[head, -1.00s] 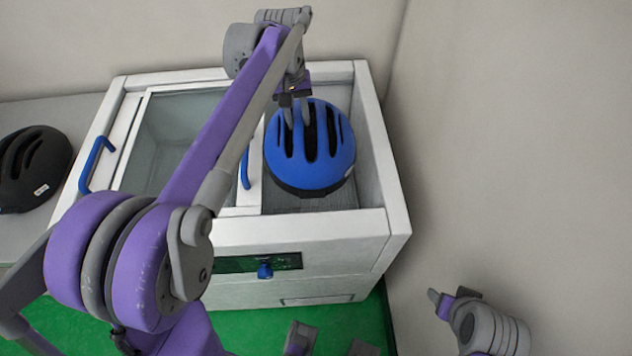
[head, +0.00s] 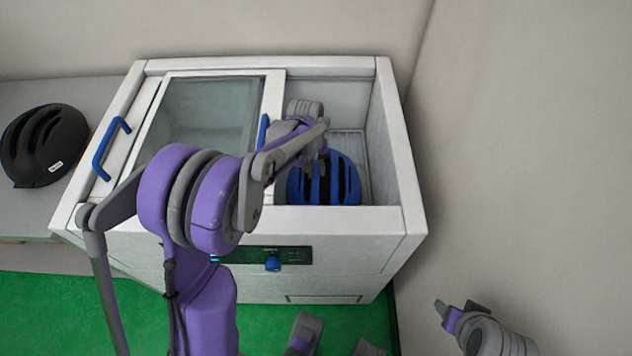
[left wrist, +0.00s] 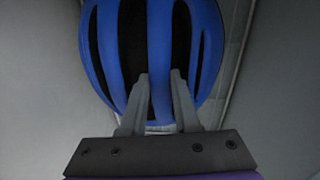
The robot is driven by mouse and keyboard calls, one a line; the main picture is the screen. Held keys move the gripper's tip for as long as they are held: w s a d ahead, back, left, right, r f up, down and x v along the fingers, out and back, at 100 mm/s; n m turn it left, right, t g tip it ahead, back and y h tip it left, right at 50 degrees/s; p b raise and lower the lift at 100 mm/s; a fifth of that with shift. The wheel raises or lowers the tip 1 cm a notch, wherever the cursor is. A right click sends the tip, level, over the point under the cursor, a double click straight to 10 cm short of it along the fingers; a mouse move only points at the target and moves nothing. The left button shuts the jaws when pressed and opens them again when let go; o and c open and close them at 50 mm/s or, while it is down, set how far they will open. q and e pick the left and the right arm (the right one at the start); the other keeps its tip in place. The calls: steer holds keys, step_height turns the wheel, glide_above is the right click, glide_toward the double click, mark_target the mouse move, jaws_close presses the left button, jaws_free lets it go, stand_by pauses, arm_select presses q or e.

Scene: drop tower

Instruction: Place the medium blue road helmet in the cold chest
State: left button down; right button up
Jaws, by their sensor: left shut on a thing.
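The blue road helmet (head: 346,184) is inside the open right part of the white cold chest (head: 412,190), low between its walls, its near edge hidden by the front rim. My left gripper (head: 318,170) reaches down into that opening from above and is shut on the helmet. In the left wrist view the two fingers (left wrist: 160,80) close around one blue rib of the helmet (left wrist: 212,35), in its vent slots. Whether the helmet touches the chest floor cannot be told. My right gripper (head: 457,312) is at the lower right, away from the chest; its jaw gap is unclear.
A glass lid (head: 215,110) with blue handles covers the left part of the chest. A black helmet (head: 42,145) lies on the grey counter (head: 30,215) at the left. A wall stands close to the chest's right side. The floor in front is green.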

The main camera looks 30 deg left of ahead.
arm_select(q)
steer(key=shift+f+b, duration=0.3)
steer(key=shift+f, duration=2.35)
steer(key=c, duration=0.6)
jaws_free()
steer(key=shift+c, duration=0.2)
steer(key=r, duration=0.4)
steer(key=r+p, duration=0.1)
steer(key=r, duration=0.3)
steer(key=a+r, duration=0.1)
steer(key=r, duration=0.3)
steer(key=shift+s, duration=0.35)
